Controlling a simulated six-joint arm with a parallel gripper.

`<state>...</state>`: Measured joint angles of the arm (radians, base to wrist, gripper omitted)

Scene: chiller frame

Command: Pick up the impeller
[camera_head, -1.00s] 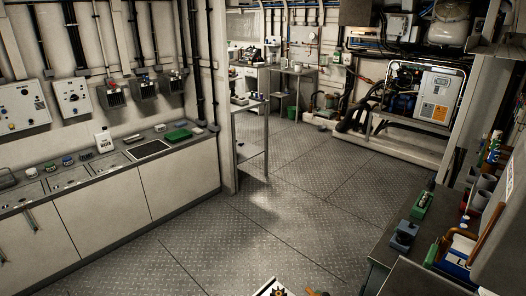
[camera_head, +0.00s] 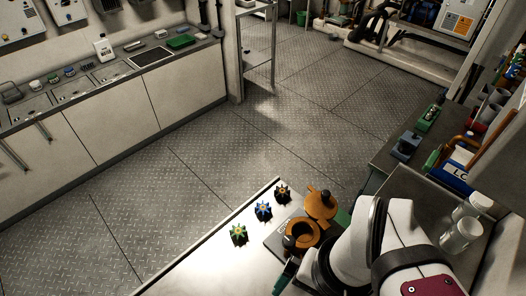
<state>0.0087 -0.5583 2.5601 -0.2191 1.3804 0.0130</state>
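Three small star-shaped wheels that look like impellers stand in a slanting row on a pale work surface (camera_head: 205,262) in the head view. One is green (camera_head: 239,233), one is blue (camera_head: 263,208) and one is dark brown or black (camera_head: 282,190). I cannot tell which one the task means. To their right is an orange round housing (camera_head: 302,234) on a dark plate, with an orange disc-like part (camera_head: 320,204) behind it. My white arm covers the lower right. My gripper cannot be made out, so its state does not show.
Clear jars (camera_head: 461,236) stand on a grey shelf at the right. A blue-and-white box (camera_head: 455,168) and a green tool (camera_head: 430,115) lie beyond. A counter (camera_head: 110,75) runs along the left wall. The metal floor between is clear.

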